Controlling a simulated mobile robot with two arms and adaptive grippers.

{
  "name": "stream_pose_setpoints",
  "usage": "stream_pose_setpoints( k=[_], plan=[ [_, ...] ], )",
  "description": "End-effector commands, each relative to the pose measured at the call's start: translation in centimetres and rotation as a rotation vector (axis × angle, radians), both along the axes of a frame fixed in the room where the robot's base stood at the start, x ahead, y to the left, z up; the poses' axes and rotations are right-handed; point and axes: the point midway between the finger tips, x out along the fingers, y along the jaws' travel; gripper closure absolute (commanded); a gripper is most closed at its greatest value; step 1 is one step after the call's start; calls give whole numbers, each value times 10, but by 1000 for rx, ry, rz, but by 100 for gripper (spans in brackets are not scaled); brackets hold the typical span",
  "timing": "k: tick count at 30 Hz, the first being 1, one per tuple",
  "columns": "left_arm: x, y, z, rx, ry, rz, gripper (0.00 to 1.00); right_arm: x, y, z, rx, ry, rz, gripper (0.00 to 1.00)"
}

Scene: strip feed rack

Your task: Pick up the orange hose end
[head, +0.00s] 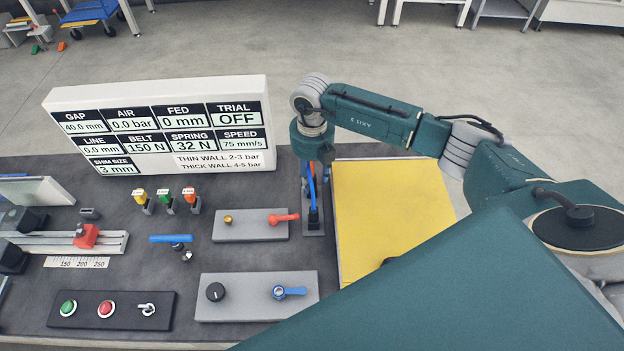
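The orange hose end (190,197) stands at the right of a short row on the dark bench top, below the display board. It has an orange body with a small pale tag on top and a grey clip-like part beside it. A green one (165,195) and a yellow one (141,197) stand to its left. My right gripper (313,188) points down to the right of this row, well apart from the orange hose end. Its fingers are small and partly mixed with a blue upright piece, so its opening is unclear. My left gripper is not in view.
A white display board (160,92) stands behind the row. A grey block with a red lever (283,217) lies between the row and my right gripper. A blue-handled part (170,238) lies in front. A yellow panel (385,200) is at right.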

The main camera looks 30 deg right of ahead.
Motion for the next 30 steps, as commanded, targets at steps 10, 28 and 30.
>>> stream_pose_setpoints(
  k=[10, 28, 30],
  plan=[
    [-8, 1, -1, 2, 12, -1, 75, 0, 0, 1, 1, 0, 0, 100],
    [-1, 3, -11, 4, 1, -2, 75, 2, 1, 25, 2, -5, 1, 100],
    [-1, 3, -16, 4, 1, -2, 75, 2, 0, 37, 1, -7, 1, 100]
  ],
)
